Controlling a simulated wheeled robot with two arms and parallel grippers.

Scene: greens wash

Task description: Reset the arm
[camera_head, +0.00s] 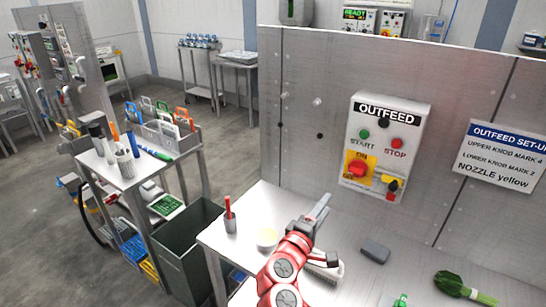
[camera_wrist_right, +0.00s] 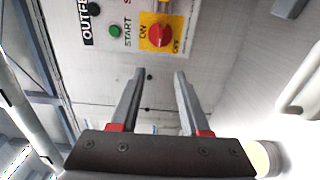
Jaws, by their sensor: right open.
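My right arm (camera_head: 285,268), red with grey joints, reaches up from the bottom of the head view over the metal worktop. My right gripper (camera_head: 322,208) points up and away toward the metal wall panel. In the right wrist view the right gripper (camera_wrist_right: 160,74) has its two grey fingers apart, with nothing between them. The OUTFEED control box (camera_head: 388,145) is on the wall beyond it; its red switch (camera_wrist_right: 158,36) and green start button (camera_wrist_right: 115,31) show past the fingertips. My left gripper is in neither view.
On the worktop (camera_head: 248,205) are a holder with a red tool (camera_head: 229,215), a pale round item (camera_head: 267,238), a brush (camera_head: 325,270), a grey block (camera_head: 375,251) and leafy greens (camera_head: 463,289). A grey bin (camera_head: 188,250) and a loaded cart (camera_head: 160,168) stand at left.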

